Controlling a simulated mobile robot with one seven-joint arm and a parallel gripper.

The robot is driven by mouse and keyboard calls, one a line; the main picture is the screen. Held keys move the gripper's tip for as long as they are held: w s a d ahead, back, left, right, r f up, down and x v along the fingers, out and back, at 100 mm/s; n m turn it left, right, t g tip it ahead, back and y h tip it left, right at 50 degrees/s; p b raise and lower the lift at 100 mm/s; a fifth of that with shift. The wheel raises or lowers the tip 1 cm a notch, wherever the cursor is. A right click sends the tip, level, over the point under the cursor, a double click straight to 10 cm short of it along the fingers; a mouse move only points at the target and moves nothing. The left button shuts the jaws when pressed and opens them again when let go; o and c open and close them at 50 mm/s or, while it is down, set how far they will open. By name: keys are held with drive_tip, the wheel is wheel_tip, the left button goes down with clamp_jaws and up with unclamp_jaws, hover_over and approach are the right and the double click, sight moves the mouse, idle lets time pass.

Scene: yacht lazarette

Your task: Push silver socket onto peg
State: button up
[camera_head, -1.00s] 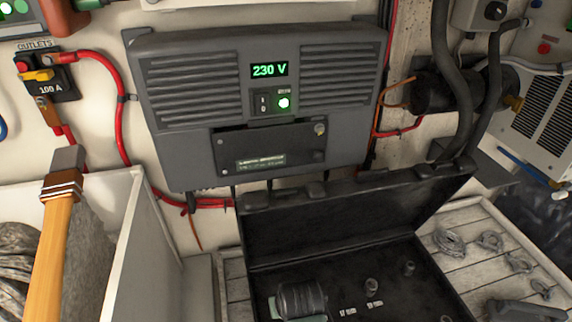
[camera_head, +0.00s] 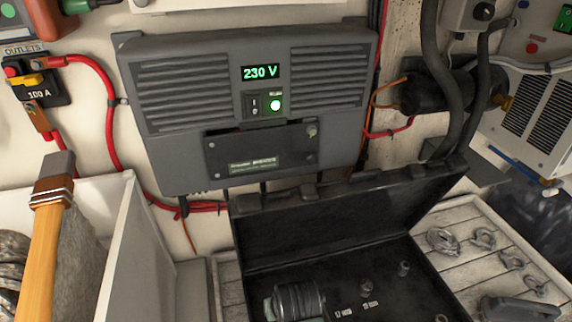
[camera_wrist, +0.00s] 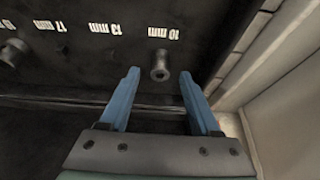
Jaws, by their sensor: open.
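My gripper (camera_wrist: 159,74) is open in the wrist view, its two blue fingers pointing at the case floor. A small grey cylindrical piece (camera_wrist: 160,66) stands between and just beyond the fingertips, beside the "10 mm" label. A gap shows on both sides of it; I cannot tell whether it is a bare peg or a socket seated on one. Another grey cylinder (camera_wrist: 13,52) is at the left edge. In the head view, my ribbed wrist (camera_head: 298,299) hides the fingers and that spot. Small grey cylinders (camera_head: 367,288) and (camera_head: 404,268) stand farther right in the case.
The open black case (camera_head: 345,235) has its lid raised at the back, below the inverter (camera_head: 255,110). A white-walled bin (camera_head: 140,255) with a wooden-handled tool (camera_head: 45,245) is at left. Metal shackles (camera_head: 482,238) lie on slats at right.

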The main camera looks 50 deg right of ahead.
drive_tip(key=v, duration=1.1)
drive_tip(key=shift+b, duration=0.3)
drive_tip(key=shift+a, duration=0.1)
